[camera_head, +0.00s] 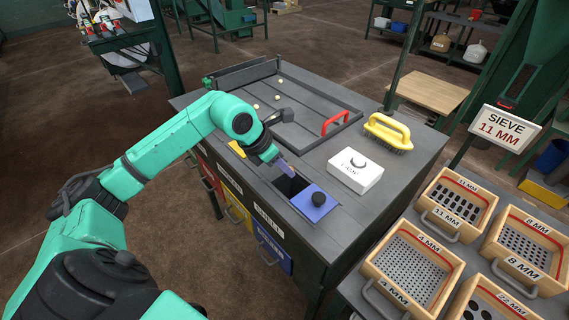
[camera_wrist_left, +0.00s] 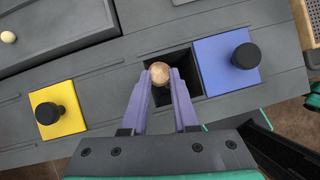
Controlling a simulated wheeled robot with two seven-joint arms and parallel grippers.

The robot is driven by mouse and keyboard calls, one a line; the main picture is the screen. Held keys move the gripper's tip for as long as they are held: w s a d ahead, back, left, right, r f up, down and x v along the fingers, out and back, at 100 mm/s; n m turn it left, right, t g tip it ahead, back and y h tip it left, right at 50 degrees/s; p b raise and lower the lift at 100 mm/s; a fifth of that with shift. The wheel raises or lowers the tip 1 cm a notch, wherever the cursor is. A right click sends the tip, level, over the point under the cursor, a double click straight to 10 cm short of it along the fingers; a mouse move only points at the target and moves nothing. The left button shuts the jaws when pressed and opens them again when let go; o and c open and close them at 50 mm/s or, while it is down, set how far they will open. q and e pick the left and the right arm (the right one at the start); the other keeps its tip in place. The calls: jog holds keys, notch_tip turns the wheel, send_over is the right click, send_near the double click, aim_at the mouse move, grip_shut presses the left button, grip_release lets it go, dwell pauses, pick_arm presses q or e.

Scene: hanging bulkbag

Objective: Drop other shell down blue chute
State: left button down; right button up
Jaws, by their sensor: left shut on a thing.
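My left gripper (camera_wrist_left: 160,88) is shut on a small round tan shell (camera_wrist_left: 159,72) at its fingertips. It holds the shell over a dark square opening (camera_wrist_left: 184,62) beside the blue lid (camera_wrist_left: 228,62) with a black knob. In the head view my left gripper (camera_head: 283,163) reaches down to the opening (camera_head: 291,185), and the blue lid (camera_head: 313,203) lies to its right, off the hole. The held shell is hidden there. A blue chute front (camera_head: 272,249) hangs on the table side below. My right gripper is not in view.
A yellow lid (camera_wrist_left: 55,108) lies to the left of the hole. Small pale shells sit in the framed tray (camera_head: 290,109). A white lamp box (camera_head: 355,170) and a yellow brush (camera_head: 388,132) stand to the right. Wooden sieves (camera_head: 412,269) fill the side table.

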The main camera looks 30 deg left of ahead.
pick_arm(q)
jog(key=shift+s+r, duration=0.1)
jog(key=c, duration=0.7)
grip_release()
jog(key=shift+c, duration=0.2)
jog(key=shift+o, duration=0.7)
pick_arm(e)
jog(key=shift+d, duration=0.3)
pick_arm(q)
jog(key=b+v, duration=0.3)
jog(key=v, duration=1.1)
jog(key=shift+r, duration=0.25)
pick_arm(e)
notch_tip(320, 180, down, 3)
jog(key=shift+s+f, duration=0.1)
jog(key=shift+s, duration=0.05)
pick_arm(q)
jog(key=shift+a, duration=0.1)
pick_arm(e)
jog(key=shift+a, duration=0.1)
